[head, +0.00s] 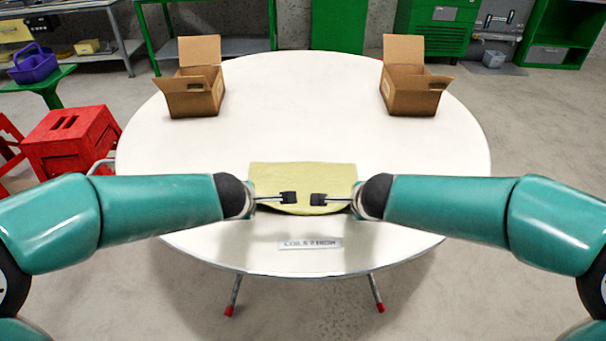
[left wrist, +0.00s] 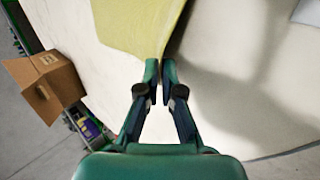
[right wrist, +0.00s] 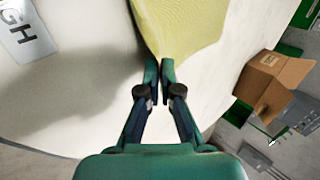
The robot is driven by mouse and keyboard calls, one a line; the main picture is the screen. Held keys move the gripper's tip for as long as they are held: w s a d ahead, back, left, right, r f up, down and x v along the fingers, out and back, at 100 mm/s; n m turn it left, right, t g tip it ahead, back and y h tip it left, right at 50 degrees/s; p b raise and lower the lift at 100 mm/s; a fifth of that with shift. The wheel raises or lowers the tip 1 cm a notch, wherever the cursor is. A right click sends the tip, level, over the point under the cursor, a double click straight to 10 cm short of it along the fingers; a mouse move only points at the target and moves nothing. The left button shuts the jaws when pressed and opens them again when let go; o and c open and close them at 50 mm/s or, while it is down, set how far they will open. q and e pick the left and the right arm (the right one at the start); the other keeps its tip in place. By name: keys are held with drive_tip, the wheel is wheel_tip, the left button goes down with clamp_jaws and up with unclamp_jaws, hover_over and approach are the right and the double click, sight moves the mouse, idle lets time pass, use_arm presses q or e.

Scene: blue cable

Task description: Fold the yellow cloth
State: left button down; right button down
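The yellow cloth (head: 303,176) lies near the front edge of the round white table in the head view. Its near edge sags in a curve below my grippers. My left gripper (head: 290,198) and my right gripper (head: 317,199) point at each other over the near part of the cloth, a small gap apart. In the left wrist view the cloth (left wrist: 140,25) narrows to the closed fingertips (left wrist: 159,68). In the right wrist view the cloth (right wrist: 178,25) also narrows to the closed fingertips (right wrist: 160,68). Both grippers appear shut on its near corners.
The white table (head: 300,105) is bare across its middle. Two open cardboard boxes stand at the back left (head: 192,97) and back right (head: 412,98). A lettered label (head: 310,243) lies in front of the cloth. A red crate (head: 75,142) stands left of the table.

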use_arm(q)
drive_tip(key=c, duration=1)
unclamp_jaws()
drive_tip(key=shift+c, duration=0.2)
use_arm(e)
drive_tip(key=c, duration=1)
unclamp_jaws()
drive_tip(key=shift+c, duration=0.2)
use_arm(q)
drive_tip(key=r, duration=0.1)
drive_tip(key=s+r, duration=0.1)
drive_tip(key=r, duration=0.1)
drive_tip(key=shift+s+r, duration=0.1)
drive_tip(key=shift+r, duration=0.1)
use_arm(e)
drive_tip(key=r, duration=0.1)
drive_tip(key=s+r, duration=0.1)
drive_tip(key=r, duration=0.1)
drive_tip(key=shift+s+r, duration=0.1)
drive_tip(key=shift+r, duration=0.1)
use_arm(q)
drive_tip(key=v, duration=0.7)
use_arm(e)
drive_tip(key=v, duration=0.7)
drive_tip(key=shift+s, duration=0.15)
use_arm(q)
drive_tip(key=shift+s, duration=0.2)
